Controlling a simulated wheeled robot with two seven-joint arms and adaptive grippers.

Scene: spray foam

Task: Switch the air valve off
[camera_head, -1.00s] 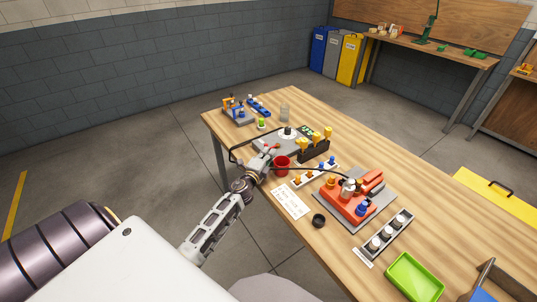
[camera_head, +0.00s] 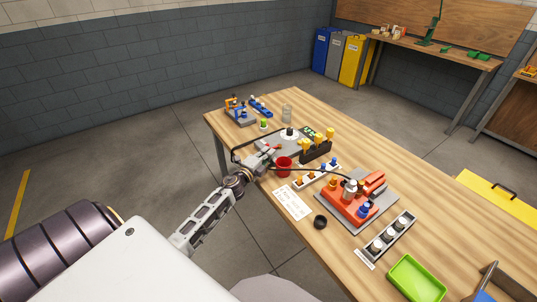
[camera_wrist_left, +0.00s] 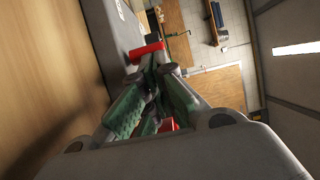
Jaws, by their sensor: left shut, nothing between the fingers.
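A grey box unit (camera_head: 272,144) with a white dial and a green display stands toward the far part of the table; a small red part shows at its near-left edge, beside my fingertips. In the left wrist view a red bar (camera_wrist_left: 147,50), which looks like the valve lever, sits against the grey box (camera_wrist_left: 118,28) just beyond the fingertips. My left gripper (camera_head: 267,152) is shut and empty, close to this edge; whether it touches the red bar I cannot tell. The fingers (camera_wrist_left: 152,68) partly hide the area behind them. My right gripper is not in view.
A dark hose (camera_head: 325,171) runs to the orange-red fixture (camera_head: 345,207). A black cap (camera_head: 320,222) and a white label sheet (camera_head: 292,202) lie near the front edge. A green tray (camera_head: 418,279) is at the right.

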